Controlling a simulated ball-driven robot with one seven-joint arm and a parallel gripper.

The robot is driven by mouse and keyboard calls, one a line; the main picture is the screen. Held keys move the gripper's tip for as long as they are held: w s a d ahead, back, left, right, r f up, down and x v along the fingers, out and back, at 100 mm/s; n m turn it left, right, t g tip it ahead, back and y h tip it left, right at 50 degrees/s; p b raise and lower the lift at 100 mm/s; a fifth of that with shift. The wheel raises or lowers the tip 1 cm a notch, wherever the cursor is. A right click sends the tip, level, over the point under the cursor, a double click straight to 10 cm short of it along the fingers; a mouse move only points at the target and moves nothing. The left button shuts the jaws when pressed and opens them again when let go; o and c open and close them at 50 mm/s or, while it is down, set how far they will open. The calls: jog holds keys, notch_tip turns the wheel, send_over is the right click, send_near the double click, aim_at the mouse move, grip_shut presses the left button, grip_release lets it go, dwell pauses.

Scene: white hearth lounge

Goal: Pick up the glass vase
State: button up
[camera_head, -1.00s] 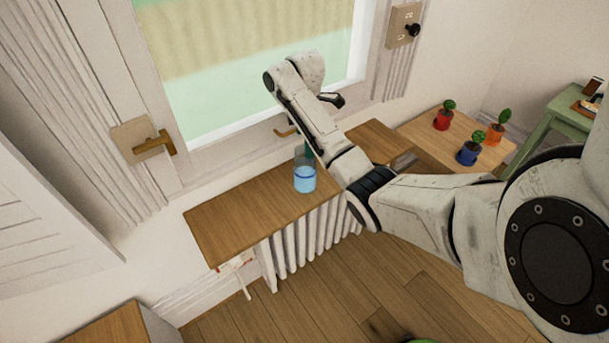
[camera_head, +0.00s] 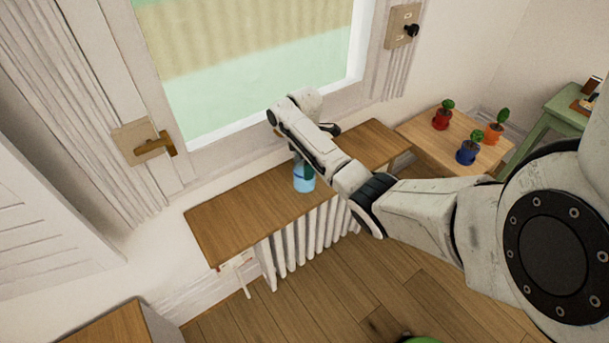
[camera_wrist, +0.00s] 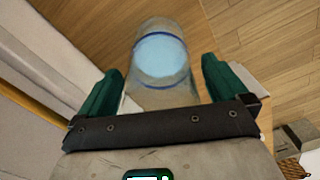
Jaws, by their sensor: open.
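The glass vase (camera_head: 304,181) stands on a wooden shelf (camera_head: 240,207) over a radiator, below the window. It is clear with light blue inside and a dark blue ring. Its upper part is hidden by my arm in the head view. In the wrist view, the vase (camera_wrist: 162,62) lies between the two green fingers of my gripper (camera_wrist: 163,88). The fingers are open, one on each side of the vase, with a visible gap on the right. In the head view only a bit of a green finger (camera_head: 308,171) shows beside the vase.
The window (camera_head: 260,70) and its sill are close behind my arm. A white radiator (camera_head: 305,232) is under the shelf. A low wooden table (camera_head: 440,140) with red, blue and orange potted plants stands to the right. The shelf's left part is clear.

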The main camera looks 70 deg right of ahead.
jog(key=shift+c, duration=0.4)
jog(key=shift+r, duration=0.1)
grip_shut()
dwell(0.3)
